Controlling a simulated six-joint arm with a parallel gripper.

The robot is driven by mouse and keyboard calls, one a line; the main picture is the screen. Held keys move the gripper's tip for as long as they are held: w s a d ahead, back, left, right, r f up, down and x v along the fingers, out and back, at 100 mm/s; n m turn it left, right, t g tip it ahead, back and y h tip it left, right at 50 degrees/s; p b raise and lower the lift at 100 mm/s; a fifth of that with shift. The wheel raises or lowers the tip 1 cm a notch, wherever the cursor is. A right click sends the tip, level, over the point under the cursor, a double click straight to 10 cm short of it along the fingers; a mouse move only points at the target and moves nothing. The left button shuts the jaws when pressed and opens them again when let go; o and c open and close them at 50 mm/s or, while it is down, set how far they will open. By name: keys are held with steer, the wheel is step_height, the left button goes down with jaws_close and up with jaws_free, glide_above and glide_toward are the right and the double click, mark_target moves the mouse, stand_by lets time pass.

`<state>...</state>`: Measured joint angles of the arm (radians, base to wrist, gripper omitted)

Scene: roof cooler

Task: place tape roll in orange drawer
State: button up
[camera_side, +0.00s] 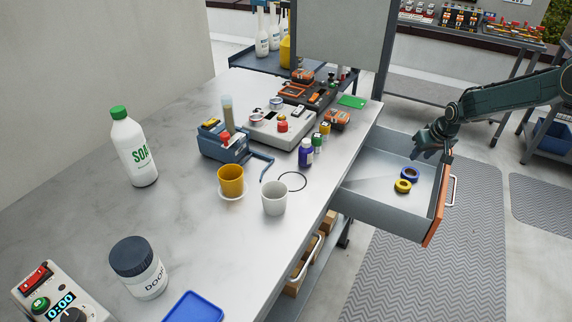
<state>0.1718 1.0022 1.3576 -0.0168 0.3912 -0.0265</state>
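The orange-fronted drawer (437,207) is pulled out from the right side of the workbench. A yellow tape roll (403,186) and a blue tape roll (409,173) lie inside on its grey floor, close together near the orange front; the blue one is just behind the yellow one. My gripper (431,155) points down over the drawer's far end by the front panel, above and apart from both rolls. Its dark fingers are too small to tell whether they are open or shut, and I see nothing held in them.
The workbench (205,265) carries a soap bottle (135,150), a yellow cup (231,180), a white cup (274,198), a dark-lidded jar (138,268), and a cluster of devices and small bottles near the drawer. A metal handle (452,190) sticks out from the drawer front. Floor right of the drawer is clear.

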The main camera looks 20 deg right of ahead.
steer(key=shift+r, duration=0.15)
stand_by(0.5)
steer(key=s+a+f+v, duration=0.1)
steer(key=s+a+v, duration=0.15)
steer(key=v, duration=1.25)
steer(key=s+a+f+v, duration=0.1)
steer(key=s+a+v, duration=0.15)
steer(key=v, duration=1.25)
steer(key=s+a+r, duration=0.2)
steer(key=s, duration=1.2)
steer(key=s+a+r+n+t, duration=0.1)
steer(key=s+a, duration=0.1)
steer(key=s, duration=1.3)
steer(key=shift+s+r+n+y, duration=0.2)
steer(key=shift+r+n+y, duration=0.1)
steer(key=shift+r, duration=0.05)
